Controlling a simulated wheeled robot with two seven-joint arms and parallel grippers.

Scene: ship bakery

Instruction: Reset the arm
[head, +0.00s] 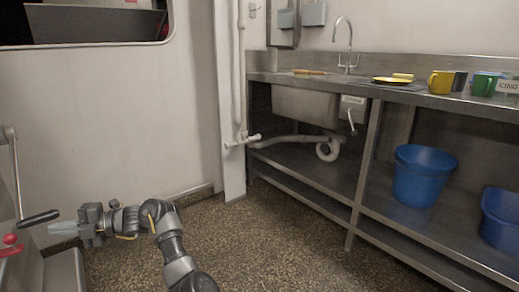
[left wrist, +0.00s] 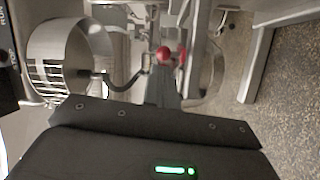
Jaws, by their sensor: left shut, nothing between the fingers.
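My left arm (head: 168,236) reaches across the lower left of the head view, low over the floor. Its gripper (head: 52,229) points left and is shut and empty. The closed fingers (left wrist: 163,92) also show in the left wrist view, beyond the dark wrist housing. In that view they overlap a machine's red knob (left wrist: 163,54); I cannot tell whether they touch it. My right gripper is not in view.
A machine with a black handle (head: 39,218) and red knob (head: 10,239) stands at the left edge, close to my gripper. A steel sink counter (head: 430,97) runs along the right, with blue buckets (head: 423,177) on its lower shelf. The speckled floor (head: 270,245) between is clear.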

